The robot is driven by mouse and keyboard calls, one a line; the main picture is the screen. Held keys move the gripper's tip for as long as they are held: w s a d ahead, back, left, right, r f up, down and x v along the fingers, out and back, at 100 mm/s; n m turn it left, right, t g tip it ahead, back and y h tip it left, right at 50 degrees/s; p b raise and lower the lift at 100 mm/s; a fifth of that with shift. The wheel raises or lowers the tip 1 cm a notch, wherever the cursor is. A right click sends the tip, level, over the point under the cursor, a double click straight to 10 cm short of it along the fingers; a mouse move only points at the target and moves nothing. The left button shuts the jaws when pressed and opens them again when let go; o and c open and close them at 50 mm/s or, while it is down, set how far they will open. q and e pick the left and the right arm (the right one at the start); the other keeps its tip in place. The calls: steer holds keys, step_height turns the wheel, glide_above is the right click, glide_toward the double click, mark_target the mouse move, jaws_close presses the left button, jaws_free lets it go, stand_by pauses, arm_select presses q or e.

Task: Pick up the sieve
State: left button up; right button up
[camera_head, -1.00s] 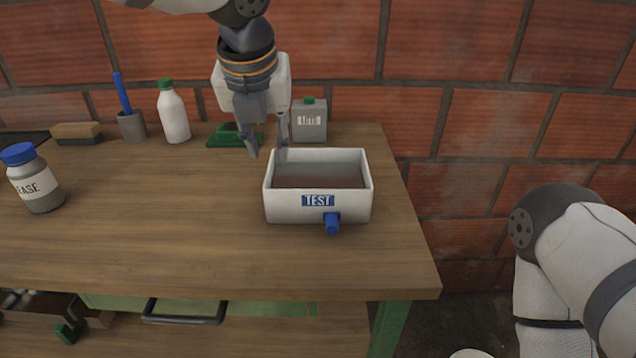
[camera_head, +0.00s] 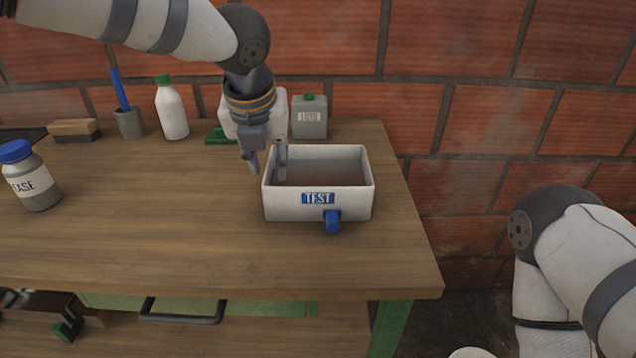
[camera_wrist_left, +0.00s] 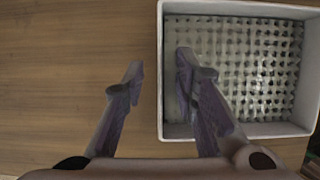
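The sieve appears to be the white rectangular box (camera_head: 350,204) with a blue TEST label and a blue knob at its front, on the right part of the table. In the left wrist view its bottom (camera_wrist_left: 255,70) shows rows of small holes or bumps. My left gripper (camera_head: 268,164) is open and points down at the box's left wall. In the left wrist view the gripper (camera_wrist_left: 159,68) has one finger outside that wall and the other over the inside. Both fingers look apart from the wall. My right gripper is out of view.
On the wooden table (camera_head: 150,230) stand a blue-capped jar (camera_head: 30,180), a white bottle (camera_head: 172,110), a cup with a blue-handled tool (camera_head: 128,122), a brush (camera_head: 74,130) and a grey can (camera_head: 309,118). A brick wall (camera_head: 460,50) is behind. The table's front middle is clear.

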arm_select(q)
steer(key=shift+c, duration=0.3)
steer(key=shift+f, duration=0.1)
jaws_close()
